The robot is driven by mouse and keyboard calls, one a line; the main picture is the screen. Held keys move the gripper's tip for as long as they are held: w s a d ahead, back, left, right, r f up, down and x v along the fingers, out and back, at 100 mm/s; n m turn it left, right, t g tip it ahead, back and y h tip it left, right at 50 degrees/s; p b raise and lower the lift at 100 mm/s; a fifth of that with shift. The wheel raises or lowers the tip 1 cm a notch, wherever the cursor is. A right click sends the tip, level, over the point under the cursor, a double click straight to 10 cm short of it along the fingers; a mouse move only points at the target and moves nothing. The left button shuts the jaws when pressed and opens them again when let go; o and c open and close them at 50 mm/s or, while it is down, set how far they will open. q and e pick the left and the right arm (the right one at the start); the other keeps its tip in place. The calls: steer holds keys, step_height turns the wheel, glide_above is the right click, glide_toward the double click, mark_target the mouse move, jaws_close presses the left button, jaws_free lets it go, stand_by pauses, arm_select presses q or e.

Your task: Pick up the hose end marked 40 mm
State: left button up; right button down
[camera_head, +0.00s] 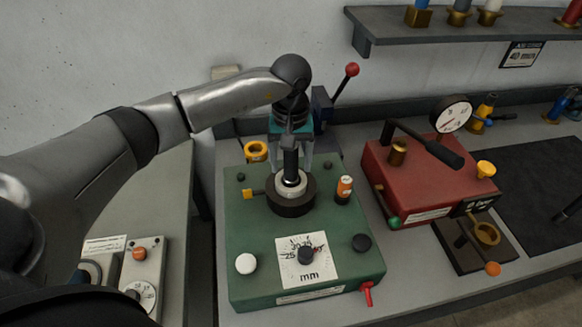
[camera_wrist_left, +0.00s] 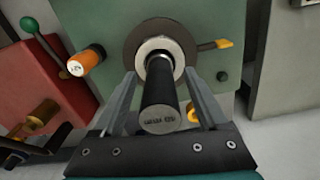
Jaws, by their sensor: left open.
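A black cylindrical piece (camera_head: 290,162) stands upright in the pale ring and dark collar of the green machine (camera_head: 245,225). In the left wrist view the same black piece (camera_wrist_left: 160,88) points toward the camera; small lettering on its end face is too blurred to read. My left gripper (camera_head: 292,168) is above the collar, open, with one finger on each side of the black piece; a gap shows beside it in the wrist view. I cannot make out a hose end marked 40 mm for certain. My right gripper is out of view.
An orange-capped cylinder (camera_head: 344,188) stands close right of the collar. A red machine (camera_head: 375,165) with a gauge (camera_head: 452,115) and black handle is to the right. A red-knobbed lever (camera_head: 347,80) rises behind. A wall sign (camera_head: 521,54) hangs below the shelf (camera_head: 455,32).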

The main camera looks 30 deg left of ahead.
arm_select(q)
jaws_close()
stand_by(0.5)
steer(key=shift+r, duration=0.1)
